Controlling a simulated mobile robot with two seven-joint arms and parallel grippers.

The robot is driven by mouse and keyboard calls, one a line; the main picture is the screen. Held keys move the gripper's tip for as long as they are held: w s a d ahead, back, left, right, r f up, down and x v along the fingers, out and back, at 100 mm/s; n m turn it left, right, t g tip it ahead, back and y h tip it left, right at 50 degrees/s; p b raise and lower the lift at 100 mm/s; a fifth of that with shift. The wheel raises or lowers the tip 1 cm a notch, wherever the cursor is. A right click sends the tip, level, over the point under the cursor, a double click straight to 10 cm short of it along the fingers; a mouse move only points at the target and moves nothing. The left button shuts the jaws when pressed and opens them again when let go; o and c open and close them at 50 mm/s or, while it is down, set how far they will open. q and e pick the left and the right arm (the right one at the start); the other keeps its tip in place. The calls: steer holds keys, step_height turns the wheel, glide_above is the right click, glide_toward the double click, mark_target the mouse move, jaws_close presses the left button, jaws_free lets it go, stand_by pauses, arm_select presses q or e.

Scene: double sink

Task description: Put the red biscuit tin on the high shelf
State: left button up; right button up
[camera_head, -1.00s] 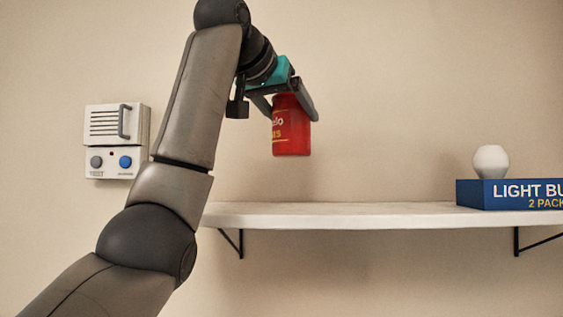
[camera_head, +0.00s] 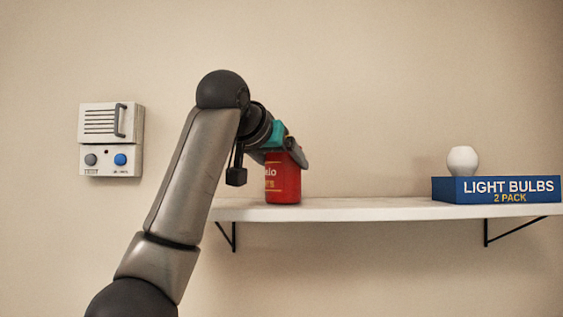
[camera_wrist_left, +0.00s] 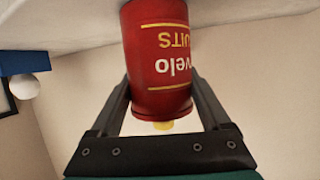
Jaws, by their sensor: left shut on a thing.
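The red biscuit tin (camera_head: 283,182) has white and yellow lettering and stands upright at the left part of the high shelf (camera_head: 360,210). Its base looks level with the shelf top; I cannot tell for sure whether it touches. My left gripper (camera_head: 284,157) is shut on the tin's upper part from above. In the left wrist view the tin (camera_wrist_left: 158,45) appears upside down between the two fingers, with its base end by the pale shelf surface (camera_wrist_left: 65,25). My right gripper is not in view.
A blue light bulbs box (camera_head: 497,190) stands at the shelf's right, with a white bulb (camera_head: 462,160) showing above it. A white wall unit (camera_head: 111,140) hangs at the left. The shelf between tin and box is clear.

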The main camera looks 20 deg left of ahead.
arm_select(q)
steer(key=o, duration=1.5)
steer(key=shift+f, duration=0.1)
steer(key=shift+c, duration=0.2)
steer(key=shift+s+r, duration=0.15)
steer(key=shift+r, duration=0.1)
steer(key=b+v, duration=0.4)
steer(key=v, duration=0.7)
steer(key=shift+s, duration=0.4)
